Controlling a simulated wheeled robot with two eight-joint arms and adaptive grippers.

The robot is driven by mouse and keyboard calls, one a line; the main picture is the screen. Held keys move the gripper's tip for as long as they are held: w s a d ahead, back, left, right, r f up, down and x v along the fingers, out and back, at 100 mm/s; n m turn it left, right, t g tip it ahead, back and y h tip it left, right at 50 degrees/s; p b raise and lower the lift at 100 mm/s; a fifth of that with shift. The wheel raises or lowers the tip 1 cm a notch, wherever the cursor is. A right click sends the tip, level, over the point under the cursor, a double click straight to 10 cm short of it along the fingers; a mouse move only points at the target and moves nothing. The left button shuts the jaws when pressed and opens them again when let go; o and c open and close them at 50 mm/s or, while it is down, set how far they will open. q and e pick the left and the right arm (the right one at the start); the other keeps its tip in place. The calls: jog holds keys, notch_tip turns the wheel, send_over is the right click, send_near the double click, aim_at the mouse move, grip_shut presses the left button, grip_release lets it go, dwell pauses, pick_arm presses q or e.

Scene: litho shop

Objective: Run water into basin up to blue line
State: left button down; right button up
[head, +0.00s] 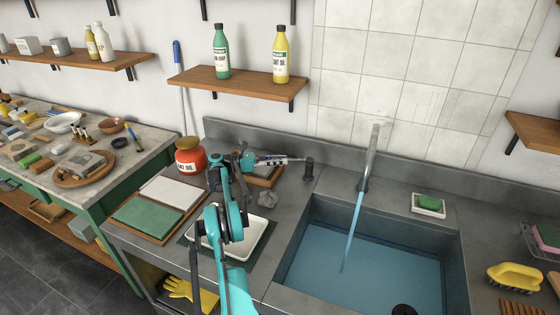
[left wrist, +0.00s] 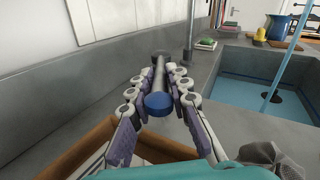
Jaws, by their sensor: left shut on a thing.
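The sink basin (head: 455,275) is at the right of the head view, with blue-tinted water (head: 385,275) in it. A stream (head: 353,235) runs from the tall grey tap (head: 371,155) into the water. Left of the tap a dark post (head: 309,168) carries a lever. My left gripper (head: 282,161) is shut on this lever. In the left wrist view, the lever's blue end (left wrist: 158,103) lies between the fingers. The basin (left wrist: 235,88) shows there at the right. My right gripper is out of view.
A red-orange jar (head: 190,156), a tray with a green pad (head: 146,217) and a white tray (head: 262,232) stand on the counter near my left arm. A bottle shelf (head: 240,83) hangs above.

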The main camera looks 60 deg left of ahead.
pick_arm(q)
jog(key=c, duration=1.6)
grip_release()
jog(key=shift+o, duration=0.2)
jog(key=v, duration=0.7)
jog(key=shift+s+a, duration=0.15)
jog(key=shift+s, duration=0.05)
